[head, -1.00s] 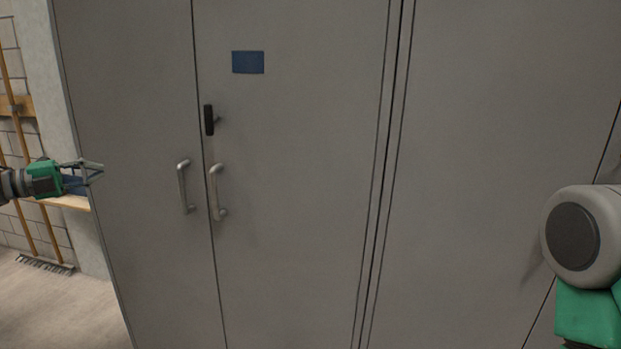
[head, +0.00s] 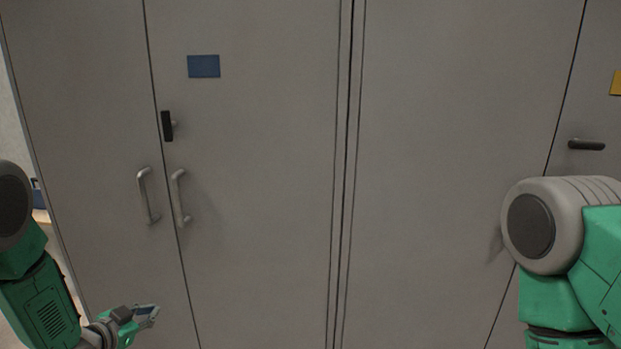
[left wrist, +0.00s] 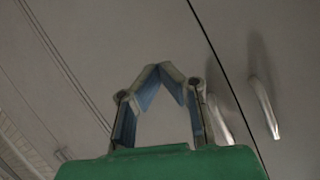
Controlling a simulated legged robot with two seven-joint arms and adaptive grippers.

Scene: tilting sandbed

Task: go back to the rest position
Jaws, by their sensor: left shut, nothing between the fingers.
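My left gripper (head: 147,314) is low at the left in the head view, in front of the grey cabinet (head: 260,180) and below its handles. In the left wrist view its fingertips (left wrist: 160,72) meet, with nothing between them. It looks clear of the cabinet and the handles. My right arm shows at the right edge of the head view, bent downward; its gripper is outside the frame.
The cabinet's closed doors carry two upright handles, a left one (head: 147,196) and a right one (head: 180,199), with a black latch (head: 167,126) above and a blue plate (head: 204,66). A dark lever handle (head: 586,144) and a yellow plate (head: 616,83) are at the far right.

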